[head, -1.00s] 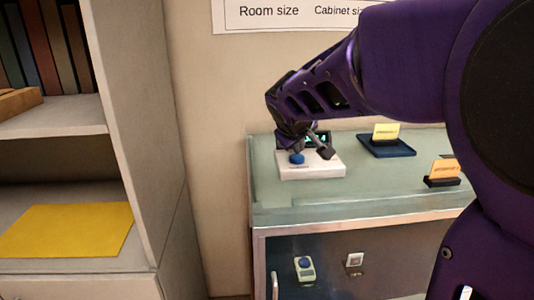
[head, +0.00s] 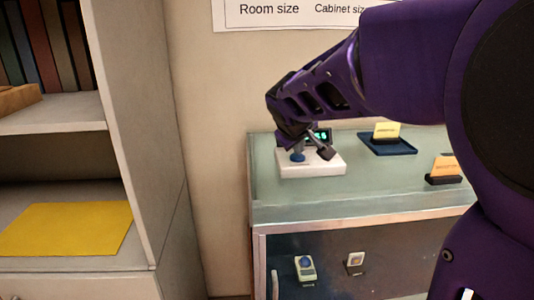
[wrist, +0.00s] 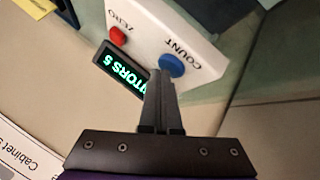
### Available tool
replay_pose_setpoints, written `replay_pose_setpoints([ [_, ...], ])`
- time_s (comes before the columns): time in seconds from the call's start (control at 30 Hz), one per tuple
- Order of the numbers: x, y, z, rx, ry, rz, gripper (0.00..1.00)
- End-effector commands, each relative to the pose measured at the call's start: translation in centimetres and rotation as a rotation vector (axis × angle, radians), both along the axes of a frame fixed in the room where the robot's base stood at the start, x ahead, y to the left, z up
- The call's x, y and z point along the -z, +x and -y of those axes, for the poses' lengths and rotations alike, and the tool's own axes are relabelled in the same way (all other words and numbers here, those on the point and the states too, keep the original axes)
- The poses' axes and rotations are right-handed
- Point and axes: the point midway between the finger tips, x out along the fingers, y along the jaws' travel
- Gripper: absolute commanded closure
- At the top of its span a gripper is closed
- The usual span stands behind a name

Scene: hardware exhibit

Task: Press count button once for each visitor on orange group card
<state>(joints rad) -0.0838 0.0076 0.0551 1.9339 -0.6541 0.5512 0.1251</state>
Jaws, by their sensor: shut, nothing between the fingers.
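The white counter box (head: 312,170) stands on the cabinet top, with a blue COUNT button (wrist: 171,65) and a red ZERO button (wrist: 117,35). The blue button also shows in the head view (head: 297,157). A dark display (wrist: 122,68) carries green text ending in "TORS" and a digit that looks like 5. My gripper (wrist: 160,73) is shut and empty, its tips right at the blue button; contact is hard to tell. The orange group card (head: 445,165) stands in a black holder at the right; its print is too small to read.
A yellow card (head: 387,130) stands on a dark blue tray (head: 400,149) behind. The glass-fronted cabinet (head: 350,220) holds small devices. A shelf unit (head: 150,130) with a yellow sheet (head: 65,228) stands at left. The cabinet top between counter and orange card is clear.

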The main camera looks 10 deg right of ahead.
Motion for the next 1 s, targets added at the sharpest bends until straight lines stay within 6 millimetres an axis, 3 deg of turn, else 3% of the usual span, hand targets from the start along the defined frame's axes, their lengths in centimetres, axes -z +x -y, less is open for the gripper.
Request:
replay_pose_setpoints([
  [1.0, -1.7, 0.0, 0.0, 0.001, 0.000, -0.001, 1.00],
])
